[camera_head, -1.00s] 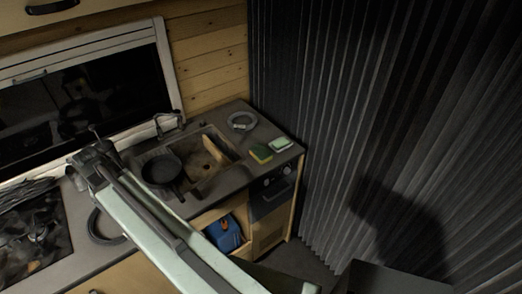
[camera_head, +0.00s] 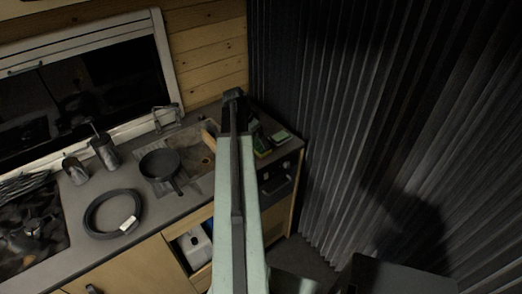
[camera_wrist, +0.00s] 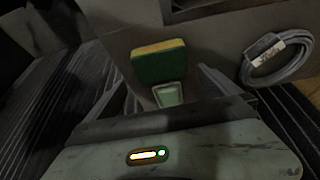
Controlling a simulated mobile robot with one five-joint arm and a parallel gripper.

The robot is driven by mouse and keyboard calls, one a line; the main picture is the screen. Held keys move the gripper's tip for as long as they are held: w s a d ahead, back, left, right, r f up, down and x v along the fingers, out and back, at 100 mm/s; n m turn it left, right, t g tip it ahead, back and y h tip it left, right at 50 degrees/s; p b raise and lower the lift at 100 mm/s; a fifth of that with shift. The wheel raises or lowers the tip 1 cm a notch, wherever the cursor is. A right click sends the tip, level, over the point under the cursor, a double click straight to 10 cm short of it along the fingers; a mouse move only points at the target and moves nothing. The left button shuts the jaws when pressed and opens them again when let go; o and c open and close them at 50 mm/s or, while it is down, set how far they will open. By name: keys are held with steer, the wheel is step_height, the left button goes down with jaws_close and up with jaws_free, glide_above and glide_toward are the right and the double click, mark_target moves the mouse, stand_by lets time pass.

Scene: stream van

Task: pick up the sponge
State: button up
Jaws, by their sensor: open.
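The sponge (camera_wrist: 158,62), yellow along its upper edge with a green face, sits on the grey counter in the wrist view, just ahead of my gripper. In the head view the sponge (camera_head: 262,147) shows right of my arm, which partly hides it. My gripper (camera_wrist: 168,86) is open, its fingers apart on either side of the space below the sponge. Nothing is held. A small pale green block (camera_wrist: 169,95) lies nearer to me, between the fingers' lines; in the head view it (camera_head: 281,137) is right of the sponge.
A coiled grey cable (camera_wrist: 262,70) lies right of the sponge in the wrist view. In the head view a sink (camera_head: 196,143) and a dark pan (camera_head: 160,165) lie left of my arm. Another cable coil (camera_head: 92,220) is farther left. A pleated dark curtain (camera_head: 370,110) bounds the right.

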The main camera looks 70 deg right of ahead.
mark_target(260, 145)
steer(key=shift+f, duration=0.15)
steer(key=b+x, duration=0.4)
steer(key=shift+w+a+f, duration=0.1)
steer(key=shift+w+f, duration=0.05)
steer(key=shift+f, duration=0.3)
steer(key=shift+f+b, duration=0.35)
steer(key=shift+b, duration=0.15)
steer(key=shift+r, duration=0.2)
steer(key=c, duration=1.3)
steer(key=shift+r+p, duration=0.15)
steer(key=shift+p, duration=0.15)
